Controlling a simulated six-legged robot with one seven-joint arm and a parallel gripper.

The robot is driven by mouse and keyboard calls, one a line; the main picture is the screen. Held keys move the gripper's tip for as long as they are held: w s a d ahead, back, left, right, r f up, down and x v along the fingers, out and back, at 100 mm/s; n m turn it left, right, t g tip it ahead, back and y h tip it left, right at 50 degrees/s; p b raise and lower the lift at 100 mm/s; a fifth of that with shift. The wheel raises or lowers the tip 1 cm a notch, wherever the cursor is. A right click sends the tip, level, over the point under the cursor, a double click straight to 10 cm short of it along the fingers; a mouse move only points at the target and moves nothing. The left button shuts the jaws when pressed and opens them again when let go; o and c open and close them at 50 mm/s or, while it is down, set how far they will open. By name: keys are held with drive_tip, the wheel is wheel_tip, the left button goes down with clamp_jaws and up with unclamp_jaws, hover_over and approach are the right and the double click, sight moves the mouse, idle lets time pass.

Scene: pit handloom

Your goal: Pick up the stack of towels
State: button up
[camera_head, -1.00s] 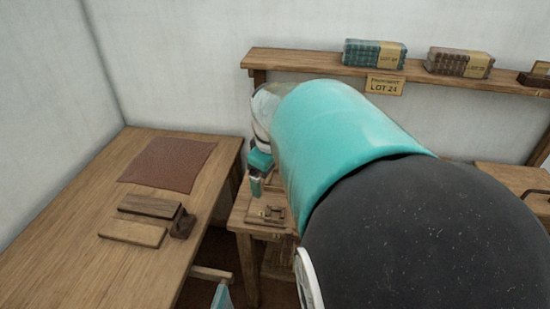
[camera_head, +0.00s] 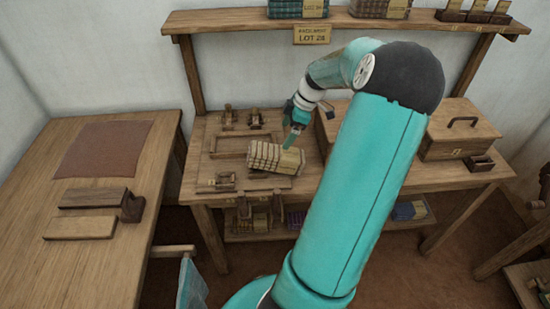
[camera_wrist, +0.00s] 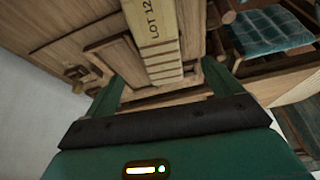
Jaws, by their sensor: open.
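A beige stack of folded towels (camera_head: 274,157) with a pale label band lies on the wooden workbench (camera_head: 420,172). In the wrist view the stack (camera_wrist: 164,40) shows its label, reading LOT 12, and lies ahead between my two fingers. My gripper (camera_head: 292,136) is just above the stack's right part. In the wrist view my gripper (camera_wrist: 162,78) is open, a finger on each side. I cannot tell whether the fingers touch the stack.
Small wooden tools and frames lie left of the stack. A wooden box (camera_head: 460,128) stands at right. A shelf behind holds a teal stack (camera_head: 298,8) and a brown stack (camera_head: 380,7). A side table (camera_head: 120,260) at left carries a brown mat (camera_head: 102,149) and wood blocks.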

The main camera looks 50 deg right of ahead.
sight(276, 151)
drive_tip(key=x, duration=1)
drive_tip(key=shift+f, duration=0.3)
drive_tip(key=shift+d, duration=0.1)
drive_tip(key=c, duration=1.3)
drive_tip(key=shift+o, duration=0.2)
drive_tip(key=shift+r, duration=0.1)
